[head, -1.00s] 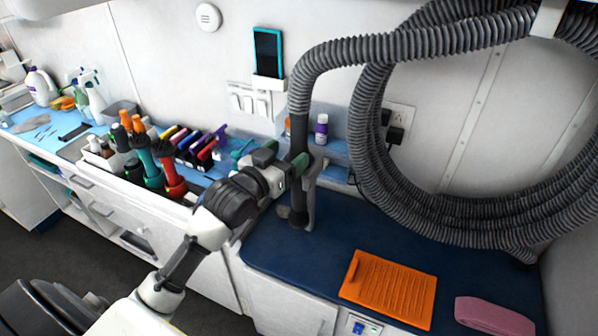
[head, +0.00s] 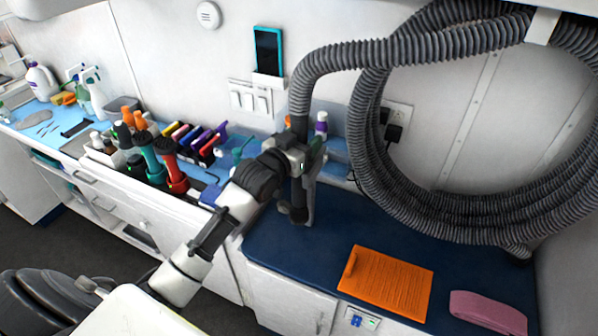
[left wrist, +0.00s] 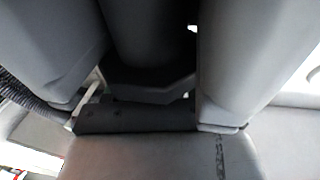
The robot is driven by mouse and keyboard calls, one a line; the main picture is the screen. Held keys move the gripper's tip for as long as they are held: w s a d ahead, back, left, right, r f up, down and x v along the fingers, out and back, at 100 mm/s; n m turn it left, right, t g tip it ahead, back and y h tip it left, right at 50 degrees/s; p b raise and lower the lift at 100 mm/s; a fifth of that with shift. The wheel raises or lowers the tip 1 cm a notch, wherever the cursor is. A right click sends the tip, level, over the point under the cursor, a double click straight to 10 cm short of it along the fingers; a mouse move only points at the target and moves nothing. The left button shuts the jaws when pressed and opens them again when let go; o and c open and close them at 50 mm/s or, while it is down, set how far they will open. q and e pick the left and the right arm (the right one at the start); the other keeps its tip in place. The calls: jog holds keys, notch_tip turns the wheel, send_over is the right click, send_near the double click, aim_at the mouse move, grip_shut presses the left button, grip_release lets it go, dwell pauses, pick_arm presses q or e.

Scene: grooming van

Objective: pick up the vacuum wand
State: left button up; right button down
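The vacuum wand (head: 298,205) is a dark upright tube at the left end of the navy counter, joined at its top to the grey ribbed hose. It stands against an upright grey bracket (head: 310,200). My left gripper (head: 298,153) is at the wand's upper part, with its fingers around it. In the left wrist view, the dark wand (left wrist: 150,35) lies between my two fingers, which nearly fill the picture. Slivers of light show beside it, so I cannot tell whether the fingers press on it. My right gripper is not in view.
The hose (head: 375,150) hangs in big loops on the wall at the right. An orange mat (head: 390,284) and a folded pink towel (head: 488,312) lie on the navy counter (head: 330,250). Brushes and bottles crowd the left counter.

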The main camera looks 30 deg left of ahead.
pick_arm(q)
jog(key=c, duration=0.7)
jog(key=shift+c, duration=0.3)
jog(key=shift+r, duration=0.1)
